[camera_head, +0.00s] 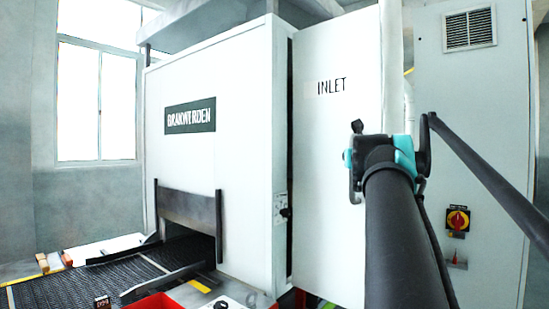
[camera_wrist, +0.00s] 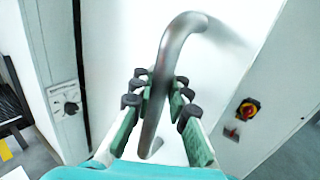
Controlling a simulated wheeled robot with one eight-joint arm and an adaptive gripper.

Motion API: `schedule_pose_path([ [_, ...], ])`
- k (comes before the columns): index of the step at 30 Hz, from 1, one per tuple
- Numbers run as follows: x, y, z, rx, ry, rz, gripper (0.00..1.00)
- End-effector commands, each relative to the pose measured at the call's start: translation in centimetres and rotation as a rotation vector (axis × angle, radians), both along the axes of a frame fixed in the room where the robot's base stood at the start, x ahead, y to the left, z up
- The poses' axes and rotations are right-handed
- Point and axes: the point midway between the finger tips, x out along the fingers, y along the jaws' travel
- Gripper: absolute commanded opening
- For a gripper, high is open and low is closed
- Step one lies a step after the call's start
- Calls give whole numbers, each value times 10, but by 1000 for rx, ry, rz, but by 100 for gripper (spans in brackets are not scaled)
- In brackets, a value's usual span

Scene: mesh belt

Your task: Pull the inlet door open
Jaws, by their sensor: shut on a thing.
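The inlet door (camera_head: 325,190) is a tall white panel labelled INLET, right of the oven body. A dark vertical gap runs along its left edge; I cannot tell whether it is ajar. In the wrist view, the door (camera_wrist: 115,40) carries a grey bar handle (camera_wrist: 178,38), bent at its top. My gripper (camera_wrist: 160,88) has its green-padded fingers on either side of the bar and is shut on it. In the head view, my arm hides most of the handle and the fingers.
The white oven body (camera_head: 215,75) stands left of the door, with a dark mesh belt (camera_head: 85,280) entering its opening. A grey cabinet (camera_head: 480,130) with a red and yellow switch (camera_head: 458,220) stands at the right. A red bin (camera_head: 155,302) is at the bottom.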

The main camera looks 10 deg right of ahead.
Motion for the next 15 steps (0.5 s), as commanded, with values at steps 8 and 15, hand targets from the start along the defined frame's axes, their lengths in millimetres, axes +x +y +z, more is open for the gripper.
schedule_pose_path([
  [8, -2, -3, -1, -1, 0, -12, 15],
  [15, -1, -2, -1, 0, 0, -7, 37],
])
